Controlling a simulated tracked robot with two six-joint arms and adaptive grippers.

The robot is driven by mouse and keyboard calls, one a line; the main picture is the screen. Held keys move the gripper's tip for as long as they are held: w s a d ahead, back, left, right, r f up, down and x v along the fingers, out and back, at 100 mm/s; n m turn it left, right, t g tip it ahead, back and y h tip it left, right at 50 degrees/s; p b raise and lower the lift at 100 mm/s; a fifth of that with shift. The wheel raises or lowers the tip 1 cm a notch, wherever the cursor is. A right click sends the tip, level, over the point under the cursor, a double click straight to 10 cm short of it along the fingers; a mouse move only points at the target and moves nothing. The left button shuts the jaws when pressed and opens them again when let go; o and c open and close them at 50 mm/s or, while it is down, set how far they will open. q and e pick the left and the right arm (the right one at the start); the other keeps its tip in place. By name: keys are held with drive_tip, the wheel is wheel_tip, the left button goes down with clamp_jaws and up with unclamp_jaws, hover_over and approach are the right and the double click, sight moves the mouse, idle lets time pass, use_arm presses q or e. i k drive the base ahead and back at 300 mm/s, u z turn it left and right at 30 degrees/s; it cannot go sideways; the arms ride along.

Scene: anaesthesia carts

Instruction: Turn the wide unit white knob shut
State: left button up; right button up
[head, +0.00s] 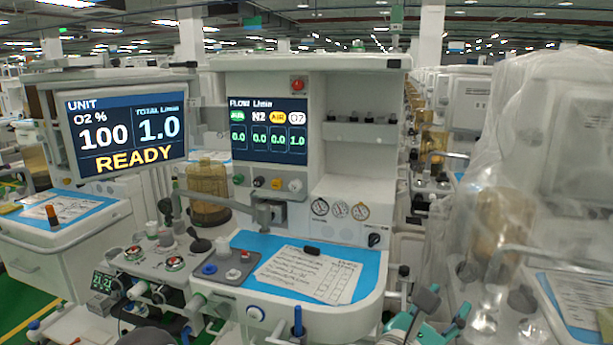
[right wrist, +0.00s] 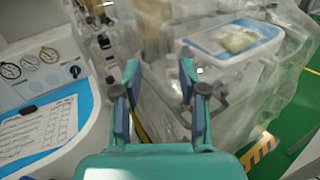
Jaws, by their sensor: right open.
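The wide anaesthesia unit (head: 350,85) stands in the middle of the head view. Its white knob (head: 295,185) is the rightmost in a row under the flow screen (head: 268,130), beside green, black and yellow knobs. The screen reads 0.0 in three columns and 1.0 in the rightmost, white-labelled one. My right gripper (head: 443,308) is low at the right, past the unit's worktop corner, well apart from the knob. In the right wrist view the gripper (right wrist: 160,85) is open, with nothing between its fingers; the knob is not seen there. My left gripper is not in view.
A side screen (head: 125,130) reads O2 100, total 1.0, READY. The worktop holds a paper sheet (head: 308,274) on a blue mat. Gauges (head: 340,209) and a black knob (head: 374,240) sit right of the white knob. A plastic-covered unit (head: 540,130) stands at the right.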

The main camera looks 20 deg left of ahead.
sight(295, 185)
drive_tip(key=u, duration=0.35)
drive_tip(key=i, duration=0.95)
drive_tip(key=u, duration=0.6)
drive_tip(key=k, duration=0.5)
drive_tip(key=u, duration=0.25)
drive_tip(key=i, duration=0.55)
drive_tip(key=z, duration=0.1)
